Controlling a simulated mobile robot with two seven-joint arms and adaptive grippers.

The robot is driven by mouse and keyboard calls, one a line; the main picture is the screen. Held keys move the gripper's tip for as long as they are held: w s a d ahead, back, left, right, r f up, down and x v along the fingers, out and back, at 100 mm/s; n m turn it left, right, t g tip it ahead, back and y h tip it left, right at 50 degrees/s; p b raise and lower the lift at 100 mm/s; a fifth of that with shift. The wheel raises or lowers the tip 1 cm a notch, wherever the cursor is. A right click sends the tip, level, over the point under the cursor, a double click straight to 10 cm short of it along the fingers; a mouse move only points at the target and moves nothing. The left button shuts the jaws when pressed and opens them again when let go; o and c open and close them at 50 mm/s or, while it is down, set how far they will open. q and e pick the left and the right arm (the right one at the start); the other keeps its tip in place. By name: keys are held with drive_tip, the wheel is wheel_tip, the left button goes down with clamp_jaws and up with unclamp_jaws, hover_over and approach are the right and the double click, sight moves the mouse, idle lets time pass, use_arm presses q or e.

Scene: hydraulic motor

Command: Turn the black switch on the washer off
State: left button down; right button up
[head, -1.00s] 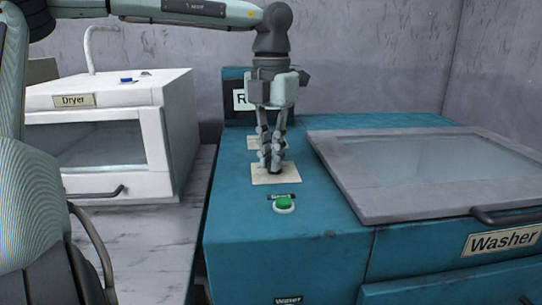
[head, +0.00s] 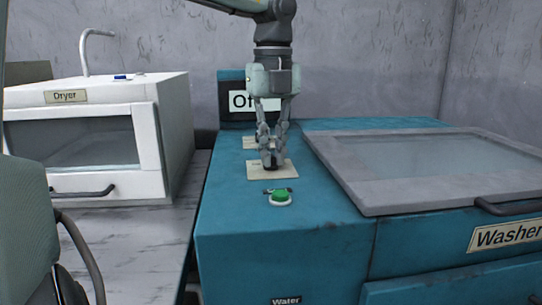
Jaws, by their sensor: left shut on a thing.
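The blue-green washer (head: 285,245) fills the middle and right, with a "Washer" label on its front. My left gripper (head: 271,163) points down at a cream plate (head: 287,172) on the washer's top. Its fingers are closed together there on the black switch, which they almost wholly hide. A white sign (head: 239,102) on the raised back panel begins "Of"; my gripper covers the rest. My right gripper is not in view.
A green button (head: 281,197) sits in front of the plate. A second cream plate (head: 249,142) lies behind my gripper. The washer's grey-framed glass lid (head: 345,185) is closed at the right. A white dryer (head: 165,130) stands at the left.

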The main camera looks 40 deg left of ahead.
use_arm(q)
drive_tip(key=n, duration=0.3)
drive_tip(key=shift+w+n+b, duration=0.2)
drive_tip(key=shift+n+b, duration=0.1)
drive_tip(key=shift+b, duration=0.1)
drive_tip(key=shift+w+n, duration=0.1)
drive_tip(key=shift+n, duration=1.5)
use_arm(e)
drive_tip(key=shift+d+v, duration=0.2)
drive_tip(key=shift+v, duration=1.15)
use_arm(q)
drive_tip(key=shift+w, duration=0.1)
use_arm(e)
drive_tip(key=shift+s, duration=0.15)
use_arm(q)
drive_tip(key=c, duration=1.6)
unclamp_jaws()
drive_tip(key=shift+r, duration=0.1)
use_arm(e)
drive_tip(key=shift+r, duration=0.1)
